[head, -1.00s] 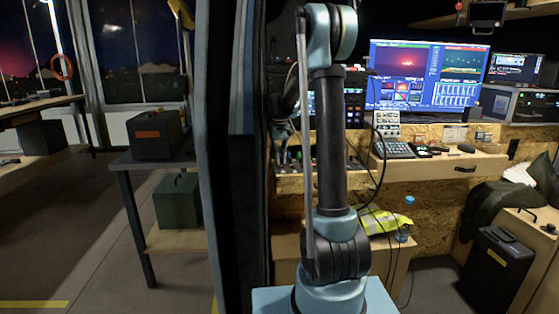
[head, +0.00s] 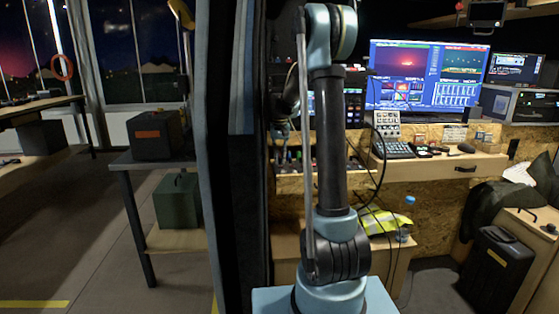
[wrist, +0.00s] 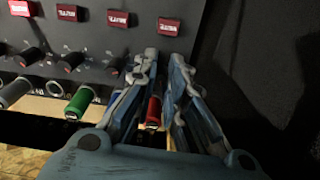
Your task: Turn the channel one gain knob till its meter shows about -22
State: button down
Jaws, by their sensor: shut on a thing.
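In the wrist view a dark panel carries a row of black knobs, one of them at its left (wrist: 70,61), with small red lit meters (wrist: 118,18) above. The digits are too small to read. My gripper (wrist: 165,62) is at the rightmost place in this row, below the rightmost red meter (wrist: 168,27). Its fingers are closed in around a knob, which they mostly hide. I cannot tell which channel this is. In the head view my arm covers most of the panel and the gripper.
Below the black knobs is a row of coloured plugs or caps: grey (wrist: 14,92), green (wrist: 78,103) and red (wrist: 153,112), the red one between my fingers. A dark upright surface stands at the right. In the head view a desk (head: 450,165) and monitors (head: 428,75) stand right.

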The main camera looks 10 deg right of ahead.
jog(key=c, duration=1.9)
grip_release()
notch_tip(320, 180, up, 12)
